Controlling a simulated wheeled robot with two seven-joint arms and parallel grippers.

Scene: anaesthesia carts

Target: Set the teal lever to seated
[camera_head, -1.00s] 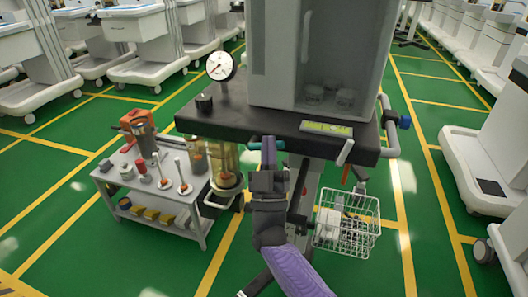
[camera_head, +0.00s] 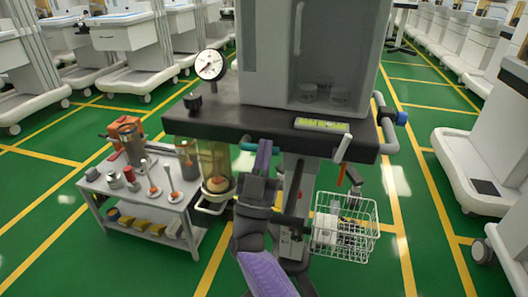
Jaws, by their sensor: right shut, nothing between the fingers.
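The teal lever (camera_head: 248,147) sticks out under the front edge of the cart's dark worktop, left of the middle. My right gripper (camera_head: 263,152) is shut, with its fingertips pointing up at the lever. The fingers hide part of the lever, and I cannot tell whether they touch it. Nothing shows between the fingers. The lever's marked positions cannot be read. My left gripper is not in view.
The dark worktop (camera_head: 225,120) carries a round gauge (camera_head: 210,65) and a black knob (camera_head: 193,102). A clear canister (camera_head: 215,165) hangs at its left. A white-handled lever (camera_head: 343,148) and a wire basket (camera_head: 345,228) are at right. A grey side trolley (camera_head: 150,205) stands left.

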